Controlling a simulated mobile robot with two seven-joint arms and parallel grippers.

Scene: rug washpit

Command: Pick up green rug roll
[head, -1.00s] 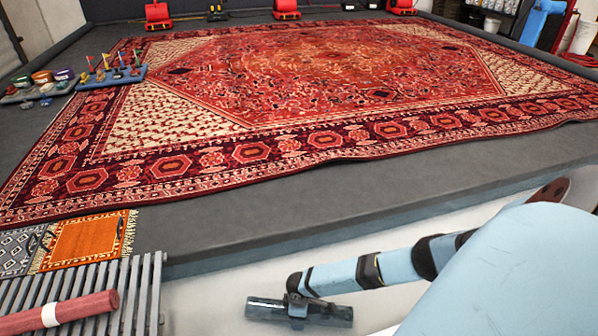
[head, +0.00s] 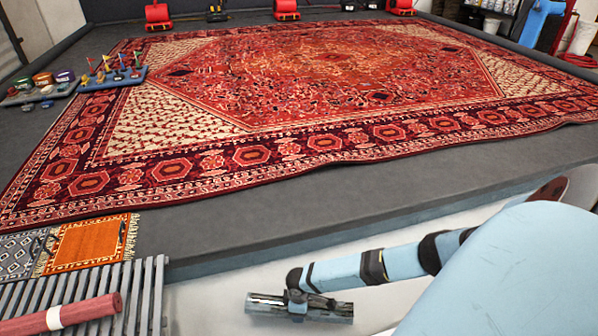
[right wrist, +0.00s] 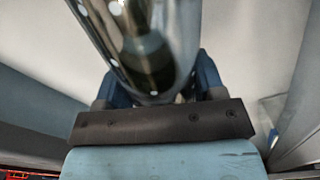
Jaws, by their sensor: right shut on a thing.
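No green rug roll shows in either view. My right arm comes in from the right in the head view, and its gripper (head: 297,303) is low over the pale floor in front of the platform. It is shut on a shiny, mirror-like metal cylinder (head: 330,310), which lies crosswise to the arm. In the right wrist view the cylinder (right wrist: 150,45) runs up and away from the gripper; the fingers' contact is mostly hidden. My left gripper is not in view.
A pinkish-red roll with a white band (head: 92,308) lies on a grey slatted rack (head: 150,285) at lower left. A large red patterned rug (head: 300,80) covers the grey platform (head: 400,185). A small orange rug (head: 88,243) lies near the rack. Red blowers (head: 158,16) stand at the back.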

